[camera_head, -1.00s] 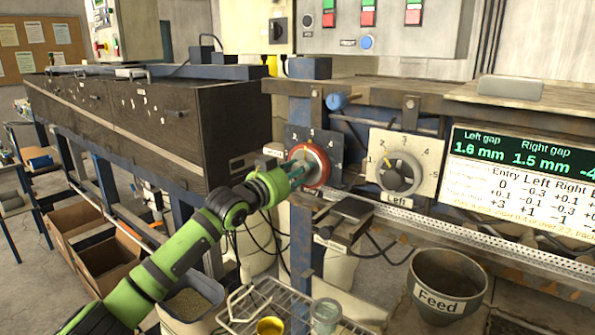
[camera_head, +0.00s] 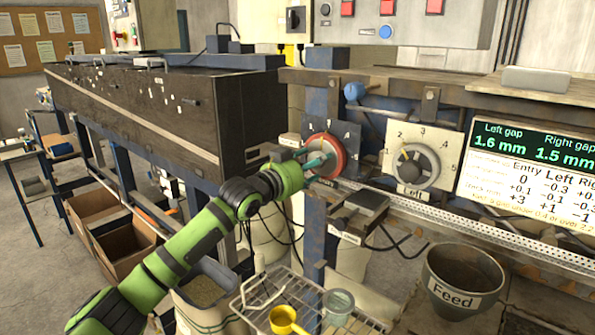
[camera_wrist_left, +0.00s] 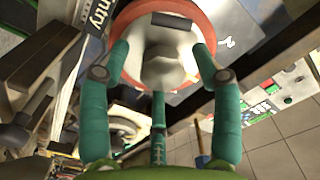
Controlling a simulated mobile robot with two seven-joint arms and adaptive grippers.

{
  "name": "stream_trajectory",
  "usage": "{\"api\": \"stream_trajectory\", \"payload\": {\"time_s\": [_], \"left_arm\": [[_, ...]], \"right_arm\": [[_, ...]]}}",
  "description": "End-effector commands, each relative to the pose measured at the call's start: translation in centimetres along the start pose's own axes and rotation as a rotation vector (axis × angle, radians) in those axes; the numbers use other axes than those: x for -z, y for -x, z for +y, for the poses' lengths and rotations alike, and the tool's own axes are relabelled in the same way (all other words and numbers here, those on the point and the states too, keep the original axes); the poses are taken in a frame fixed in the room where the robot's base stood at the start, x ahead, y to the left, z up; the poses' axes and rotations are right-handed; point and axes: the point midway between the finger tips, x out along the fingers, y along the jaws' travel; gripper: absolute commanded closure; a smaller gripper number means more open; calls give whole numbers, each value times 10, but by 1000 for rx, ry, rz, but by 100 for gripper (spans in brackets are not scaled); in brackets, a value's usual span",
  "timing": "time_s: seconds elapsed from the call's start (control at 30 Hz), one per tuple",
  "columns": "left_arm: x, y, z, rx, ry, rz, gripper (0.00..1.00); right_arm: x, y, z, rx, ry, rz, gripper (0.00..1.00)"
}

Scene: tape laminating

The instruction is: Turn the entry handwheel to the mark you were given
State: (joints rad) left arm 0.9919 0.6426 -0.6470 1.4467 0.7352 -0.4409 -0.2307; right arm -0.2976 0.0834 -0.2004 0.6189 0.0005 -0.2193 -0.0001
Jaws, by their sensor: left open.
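The entry handwheel (camera_head: 339,150) has a red rim and sits on a dark numbered plate (camera_head: 352,133) left of the Left dial. In the left wrist view the wheel's pale grey hub (camera_wrist_left: 165,55) fills the top centre, inside the red rim. My left gripper (camera_head: 313,162) is at the wheel's front, its teal fingers open. In the wrist view the fingertips (camera_wrist_left: 162,60) stand on either side of the hub; I cannot tell whether they touch it. The arm and fingers partly hide the wheel, and I cannot read its pointer. My right gripper is not in view.
The Left dial (camera_head: 420,165) with its yellow pointer is beside the wheel. A screen (camera_head: 535,150) reads left gap 1.6 mm and right gap 1.5 mm above an adjustment table. Below are a small ledge (camera_head: 365,201), a wire rack (camera_head: 265,295) and a Feed bucket (camera_head: 462,270).

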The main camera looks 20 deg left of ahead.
Motion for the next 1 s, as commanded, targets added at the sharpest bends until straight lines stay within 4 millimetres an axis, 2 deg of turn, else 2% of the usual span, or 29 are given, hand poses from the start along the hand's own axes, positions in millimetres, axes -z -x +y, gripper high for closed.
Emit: {"api": "stream_trajectory", "payload": {"time_s": [0.17,0.4,0.6,0.77,1.0], "left_arm": [[-1,26,0,1,-3,-2,36],[-2,74,0,0,-3,-3,36],[-2,103,0,1,-2,-4,36],[-2,112,0,0,-1,-4,36],[-1,113,0,0,0,-3,36]], "right_arm": [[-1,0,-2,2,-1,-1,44],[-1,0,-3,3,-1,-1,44],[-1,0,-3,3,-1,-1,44],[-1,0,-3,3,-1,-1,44],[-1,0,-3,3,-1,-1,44]]}}
